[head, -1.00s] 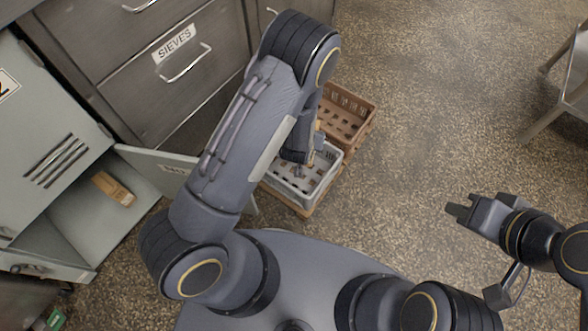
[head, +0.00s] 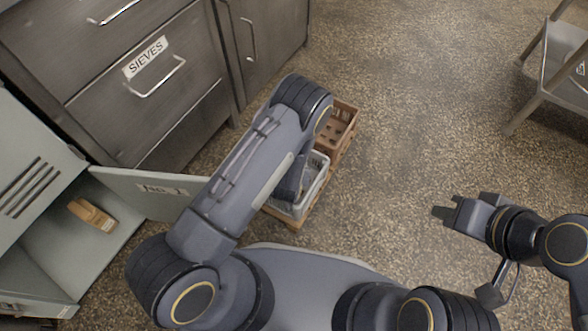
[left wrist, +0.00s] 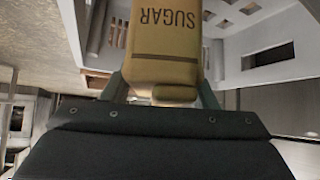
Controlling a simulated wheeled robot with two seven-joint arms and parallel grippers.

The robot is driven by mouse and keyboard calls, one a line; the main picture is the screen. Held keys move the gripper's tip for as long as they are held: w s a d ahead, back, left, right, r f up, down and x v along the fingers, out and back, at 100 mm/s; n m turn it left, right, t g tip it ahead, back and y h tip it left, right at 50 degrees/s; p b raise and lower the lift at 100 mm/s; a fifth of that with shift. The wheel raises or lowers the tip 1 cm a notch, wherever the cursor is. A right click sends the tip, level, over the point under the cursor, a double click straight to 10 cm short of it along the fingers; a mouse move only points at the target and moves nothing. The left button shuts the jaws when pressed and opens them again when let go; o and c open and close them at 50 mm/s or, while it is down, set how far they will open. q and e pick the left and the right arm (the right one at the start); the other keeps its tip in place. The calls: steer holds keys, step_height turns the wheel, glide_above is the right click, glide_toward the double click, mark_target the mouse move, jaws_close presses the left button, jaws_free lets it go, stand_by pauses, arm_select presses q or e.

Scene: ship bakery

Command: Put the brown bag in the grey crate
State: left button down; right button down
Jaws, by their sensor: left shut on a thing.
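The brown bag (left wrist: 165,58), a tan bag marked SUGAR, is held between the fingers of my left gripper (left wrist: 162,90) in the left wrist view. The grey crate (head: 316,190) stands low on the floor in the head view, partly covered by my left arm. Its slotted wall (left wrist: 238,74) appears behind the bag in the left wrist view. My left gripper is over the crate; the bag's height relative to the rim is hard to tell. My right gripper (head: 447,208) is away over the floor at the right, with its finger gap unclear.
A brown crate (head: 344,122) stands directly behind the grey one. An open locker (head: 70,250) at left holds another tan package (head: 91,214), its door (head: 140,192) swung out near my left arm. Drawers (head: 150,90) stand behind. The floor at right is clear up to a metal stand (head: 540,85).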

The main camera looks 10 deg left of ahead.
arm_select(q)
steer(key=shift+w+f, duration=0.1)
steer(key=shift+f, duration=0.1)
steer(key=shift+f, duration=0.15)
steer(key=c, duration=0.6)
jaws_free()
